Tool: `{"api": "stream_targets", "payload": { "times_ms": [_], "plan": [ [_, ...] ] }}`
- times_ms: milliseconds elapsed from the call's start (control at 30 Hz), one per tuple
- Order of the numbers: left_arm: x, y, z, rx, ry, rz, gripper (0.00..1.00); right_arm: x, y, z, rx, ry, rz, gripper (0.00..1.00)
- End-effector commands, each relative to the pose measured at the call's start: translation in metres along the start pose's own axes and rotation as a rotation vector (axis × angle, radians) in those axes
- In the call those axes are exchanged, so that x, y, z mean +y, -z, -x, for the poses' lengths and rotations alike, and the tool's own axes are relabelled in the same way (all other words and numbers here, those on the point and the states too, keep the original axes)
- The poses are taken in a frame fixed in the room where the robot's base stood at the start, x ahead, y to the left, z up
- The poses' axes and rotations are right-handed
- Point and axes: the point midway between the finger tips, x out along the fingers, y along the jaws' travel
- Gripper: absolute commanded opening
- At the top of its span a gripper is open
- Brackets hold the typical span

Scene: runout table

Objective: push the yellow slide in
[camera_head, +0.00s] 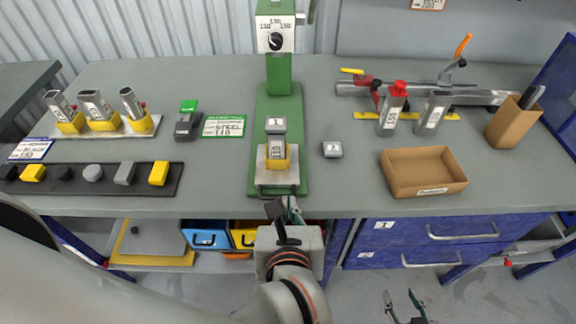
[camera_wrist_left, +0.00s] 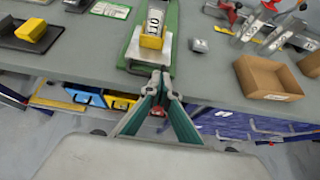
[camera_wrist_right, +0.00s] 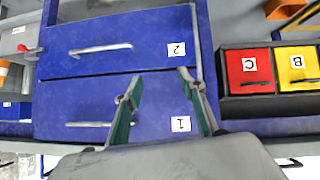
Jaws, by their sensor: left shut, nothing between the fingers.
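The yellow slide (camera_head: 292,160) is a yellow holder on a pale metal plate (camera_head: 277,181), at the front of the green stand (camera_head: 280,85). A grey metal tube labelled 10 (camera_head: 277,149) stands in it. The left wrist view also shows the yellow slide (camera_wrist_left: 151,42). My left gripper (camera_head: 287,206) is shut and empty, just in front of the plate at the table's front edge. Its fingertips (camera_wrist_left: 160,76) are close to the plate's near end; I cannot tell if they touch. My right gripper (camera_head: 403,298) is open and empty, low in front of the drawers.
A small grey block (camera_head: 332,149) and a cardboard tray (camera_head: 398,188) lie right of the stand. Tubes in yellow holders (camera_head: 103,123) and a dark strip of blocks (camera_head: 95,187) are on the left. Blue drawers (camera_wrist_right: 120,45) are under the table.

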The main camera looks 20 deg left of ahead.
Motion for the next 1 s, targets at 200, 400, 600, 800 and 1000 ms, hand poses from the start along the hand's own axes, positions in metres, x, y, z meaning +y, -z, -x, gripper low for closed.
{"api": "stream_targets", "payload": {
  "times_ms": [200,400,600,800,1000],
  "plan": [
    [0.002,-0.002,-0.037,-0.009,-0.006,-0.005,0.0,-0.001,-0.004,0.001,-0.006,0.002,0.0,0.4],
    [0.002,0.0,-0.078,-0.009,-0.006,-0.002,0.0,-0.004,-0.01,-0.005,0.001,0.008,0.005,0.4],
    [0.002,-0.009,-0.108,-0.007,-0.006,-0.002,0.0,-0.018,0.012,-0.009,0.059,0.037,0.015,0.4],
    [0.002,-0.019,-0.124,-0.006,-0.005,-0.002,0.0,-0.018,0.021,-0.011,0.079,0.036,0.015,0.4],
    [0.002,-0.022,-0.128,-0.004,-0.005,-0.002,0.0,-0.017,0.014,-0.012,0.068,0.034,0.016,0.4]
  ]
}}
